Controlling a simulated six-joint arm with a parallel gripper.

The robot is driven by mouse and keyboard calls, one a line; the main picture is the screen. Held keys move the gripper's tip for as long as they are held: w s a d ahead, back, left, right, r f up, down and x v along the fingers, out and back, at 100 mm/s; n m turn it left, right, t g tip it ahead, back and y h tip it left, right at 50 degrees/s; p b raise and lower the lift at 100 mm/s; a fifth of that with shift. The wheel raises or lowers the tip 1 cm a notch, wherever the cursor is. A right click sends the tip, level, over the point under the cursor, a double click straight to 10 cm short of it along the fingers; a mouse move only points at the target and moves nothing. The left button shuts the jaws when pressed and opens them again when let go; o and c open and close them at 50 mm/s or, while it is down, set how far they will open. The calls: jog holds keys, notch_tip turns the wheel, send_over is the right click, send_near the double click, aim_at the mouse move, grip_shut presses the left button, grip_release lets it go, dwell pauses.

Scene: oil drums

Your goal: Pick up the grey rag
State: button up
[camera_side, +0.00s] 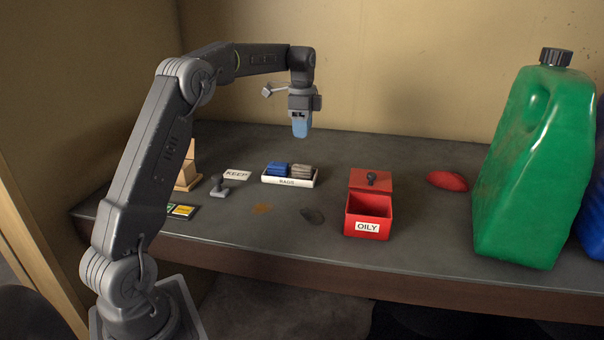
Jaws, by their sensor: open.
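The grey rag (302,171) is a rolled, grey-brown bundle in the right half of a white tray (289,183) labelled "RAGS". A blue rag (278,169) lies beside it in the left half of the same tray. My gripper (300,132) hangs pointing down above and slightly behind the tray in the picture, apart from both rags. It is open, and nothing shows between its bluish fingers, though they overlap in this view.
A red box (367,226) labelled "OILY" stands open at right, with a red rag (447,181) and green jug (533,165) beyond. A "KEEP" card (237,175), a grey knobbed piece (220,188) and a dark patch (312,215) lie nearby.

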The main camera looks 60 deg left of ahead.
aim_at(302, 166)
notch_tip(302, 166, down, 13)
jog(key=shift+f, duration=0.1)
dwell(0.5)
jog(key=c, duration=0.6)
jog(key=shift+o, duration=0.2)
jog(key=shift+r, duration=0.35)
notch_tip(302, 166, up, 3)
jog(key=shift+r, duration=0.15)
jog(key=s+a+r, duration=0.6)
jog(key=s+r, duration=0.1)
jog(key=s, duration=0.2)
jog(key=shift+s+a, duration=0.3)
jog(key=shift+s, duration=0.1)
